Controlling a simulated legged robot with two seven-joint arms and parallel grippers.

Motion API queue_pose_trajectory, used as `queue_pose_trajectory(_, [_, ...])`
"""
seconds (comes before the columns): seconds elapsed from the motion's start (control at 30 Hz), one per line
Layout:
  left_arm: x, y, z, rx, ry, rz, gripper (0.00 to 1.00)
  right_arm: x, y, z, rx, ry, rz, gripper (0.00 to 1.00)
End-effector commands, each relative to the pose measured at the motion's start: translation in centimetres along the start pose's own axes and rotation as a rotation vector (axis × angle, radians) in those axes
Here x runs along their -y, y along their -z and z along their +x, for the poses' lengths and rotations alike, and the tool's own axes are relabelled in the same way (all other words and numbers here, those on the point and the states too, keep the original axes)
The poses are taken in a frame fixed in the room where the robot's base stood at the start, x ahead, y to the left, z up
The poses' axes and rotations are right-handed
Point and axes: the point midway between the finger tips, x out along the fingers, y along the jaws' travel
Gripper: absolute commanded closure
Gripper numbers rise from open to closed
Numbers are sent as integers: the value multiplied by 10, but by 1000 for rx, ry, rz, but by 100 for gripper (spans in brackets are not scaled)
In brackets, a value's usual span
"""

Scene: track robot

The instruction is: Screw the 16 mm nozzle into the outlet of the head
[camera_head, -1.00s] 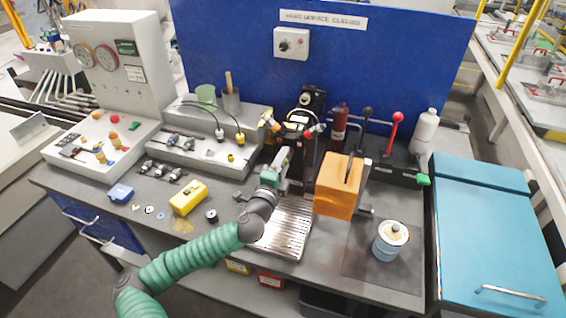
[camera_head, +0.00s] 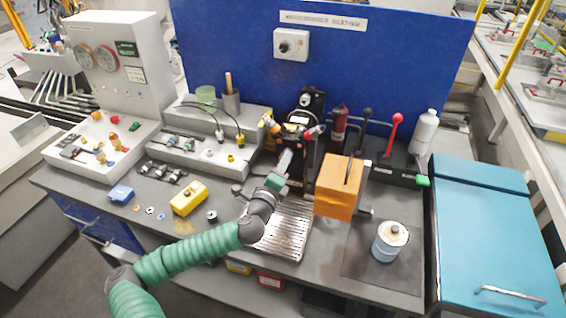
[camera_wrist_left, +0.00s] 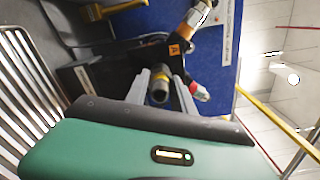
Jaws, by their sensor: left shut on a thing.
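My left gripper (camera_head: 288,158) reaches up to the front of the black dispensing head (camera_head: 300,118) at the back middle of the bench. In the left wrist view its two grey fingers (camera_wrist_left: 161,88) are shut on a small round metal nozzle (camera_wrist_left: 159,92), whose dark open end faces the camera. The nozzle lies close under the head, but I cannot tell whether it touches the outlet, which is hidden. My right gripper is not in view.
A slatted metal drip tray (camera_head: 285,230) lies under my left wrist. An orange box (camera_head: 338,190) stands close to the right, with black and red levers behind it. A yellow box (camera_head: 188,198) and small parts lie to the left. A white-lidded can (camera_head: 390,241) stands front right.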

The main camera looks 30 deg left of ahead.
Motion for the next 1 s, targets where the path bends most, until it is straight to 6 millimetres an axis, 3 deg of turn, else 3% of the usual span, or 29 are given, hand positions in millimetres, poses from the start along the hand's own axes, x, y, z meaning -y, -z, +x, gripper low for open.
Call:
queue_pose_trajectory(0.1, [3, -2, 0, -1, 0, 394, 100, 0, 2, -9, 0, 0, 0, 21])
queue_pose_trajectory(0.2, [2, 0, 1, -1, 1, 602, 100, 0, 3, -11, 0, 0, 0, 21])
queue_pose_trajectory(0.53, [1, 0, 0, -1, 1, 686, 100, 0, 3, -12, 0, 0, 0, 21])
queue_pose_trajectory(0.8, [4, -2, 1, 0, 2, 1367, 100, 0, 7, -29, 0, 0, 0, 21])
queue_pose_trajectory(1.0, [2, 0, 1, 0, 2, 1682, 100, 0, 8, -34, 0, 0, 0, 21])
